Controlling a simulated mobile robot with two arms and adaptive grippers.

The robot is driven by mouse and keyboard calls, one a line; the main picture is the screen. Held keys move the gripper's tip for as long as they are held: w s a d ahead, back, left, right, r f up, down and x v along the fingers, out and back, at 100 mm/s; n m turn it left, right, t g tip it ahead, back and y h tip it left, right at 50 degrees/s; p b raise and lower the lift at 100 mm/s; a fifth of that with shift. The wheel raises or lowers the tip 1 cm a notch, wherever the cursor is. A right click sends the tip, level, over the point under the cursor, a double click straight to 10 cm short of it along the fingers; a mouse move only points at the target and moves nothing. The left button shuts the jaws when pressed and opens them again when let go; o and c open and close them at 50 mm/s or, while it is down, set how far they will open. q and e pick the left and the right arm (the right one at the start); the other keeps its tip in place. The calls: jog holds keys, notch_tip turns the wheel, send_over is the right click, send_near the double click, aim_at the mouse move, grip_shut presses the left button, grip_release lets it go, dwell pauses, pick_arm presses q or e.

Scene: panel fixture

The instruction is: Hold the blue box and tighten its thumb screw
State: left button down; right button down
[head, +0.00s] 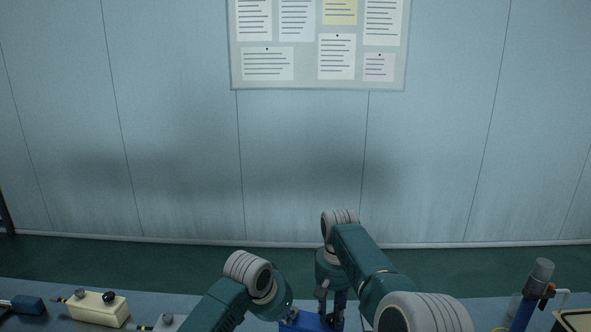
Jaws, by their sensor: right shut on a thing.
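The blue box (298,322) shows only in part at the bottom edge of the head view, between my two arms. Its lower part is cut off by the frame. My right gripper (332,304) points down at the right end of the box and is shut on it; the fingertips are small and dark. The thumb screw cannot be made out. My left arm reaches in just left of the box, its wrist close beside it. My left gripper is not visible, hidden behind the arm or below the frame.
A cream box (97,311) with dark knobs stands on the bench at the left, beside a dark blue tool handle (28,305). At the right stand a blue and grey tool (526,300) and a tray (575,321). A notice board (309,84) hangs on the back wall.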

pick_arm(q)
jog(key=shift+w+d, duration=0.15)
jog(key=shift+w, duration=0.15)
jog(key=shift+w+a, duration=0.15)
jog(key=shift+a, duration=0.25)
dwell(0.5)
jog(key=shift+a+f, duration=0.1)
notch_tip(320, 180, up, 6)
jog(key=shift+s, duration=0.3)
dwell(0.7)
jog(key=shift+r, duration=0.2)
notch_tip(320, 180, down, 6)
jog(key=shift+d, duration=0.35)
dwell(0.5)
